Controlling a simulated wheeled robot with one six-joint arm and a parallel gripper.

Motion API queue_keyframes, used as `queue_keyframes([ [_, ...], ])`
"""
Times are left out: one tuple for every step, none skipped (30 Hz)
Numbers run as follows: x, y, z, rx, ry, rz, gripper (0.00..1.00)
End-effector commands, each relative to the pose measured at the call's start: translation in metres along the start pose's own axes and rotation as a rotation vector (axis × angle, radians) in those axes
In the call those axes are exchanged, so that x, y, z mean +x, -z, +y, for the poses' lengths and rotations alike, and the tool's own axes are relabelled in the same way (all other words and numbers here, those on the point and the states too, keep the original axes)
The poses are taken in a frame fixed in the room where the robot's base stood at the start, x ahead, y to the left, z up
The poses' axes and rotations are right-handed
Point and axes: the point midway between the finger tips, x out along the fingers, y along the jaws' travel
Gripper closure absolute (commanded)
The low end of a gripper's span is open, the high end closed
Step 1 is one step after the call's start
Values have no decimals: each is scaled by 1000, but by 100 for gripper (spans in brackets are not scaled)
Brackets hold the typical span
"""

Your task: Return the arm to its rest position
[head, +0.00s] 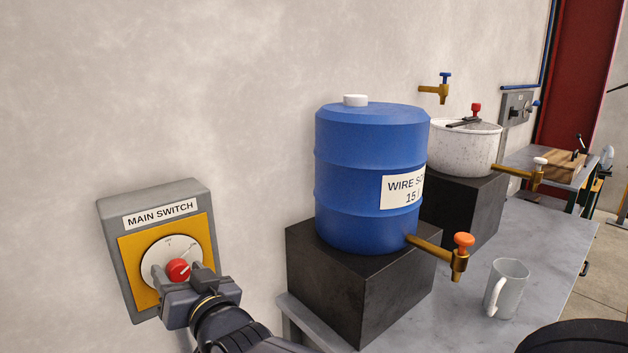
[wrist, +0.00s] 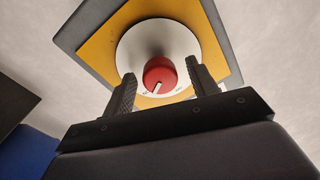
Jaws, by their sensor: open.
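My gripper (head: 182,280) is at the main switch box (head: 183,190) on the wall at the left of the head view. The box is grey with a yellow plate, a white dial and a red knob (head: 178,270). In the wrist view my gripper (wrist: 162,88) is open, one finger on each side of the red knob (wrist: 160,74). There are visible gaps between the fingers and the knob. The knob's white mark points down and left in the wrist view. My arm extends from the bottom of the head view up to the box.
A blue drum (head: 365,170) with an orange-handled tap stands on a black block (head: 350,290) right of the switch. A grey mug (head: 506,287) stands on the bench (head: 540,255). A white pot (head: 465,147) is behind. The wall left of the switch is bare.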

Motion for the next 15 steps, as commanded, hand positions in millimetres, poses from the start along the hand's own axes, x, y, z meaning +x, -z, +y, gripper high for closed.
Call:
queue_keyframes([
  [0, 4, -1, -28, -1, -4, 44],
  [0, 4, -1, -46, -1, -4, 44],
  [0, 4, -1, -68, -1, -5, 44],
  [0, 4, -1, -86, -1, -7, 44],
  [0, 4, -1, -102, -1, -7, 44],
  [0, 4, -1, -126, -1, -8, 44],
  [0, 4, -1, -142, 0, -9, 44],
  [0, 4, -1, -160, 0, -10, 44],
  [0, 4, -1, -182, 0, -10, 44],
  [0, 4, -1, -200, 0, -11, 44],
  [0, 4, -1, -216, 1, -12, 44],
  [0, 5, -2, -239, 1, -12, 44],
  [0, 4, -1, -254, 1, -14, 44],
  [0, 4, -1, -271, 1, -15, 44],
  [0, 4, -1, -292, 1, -15, 44],
])
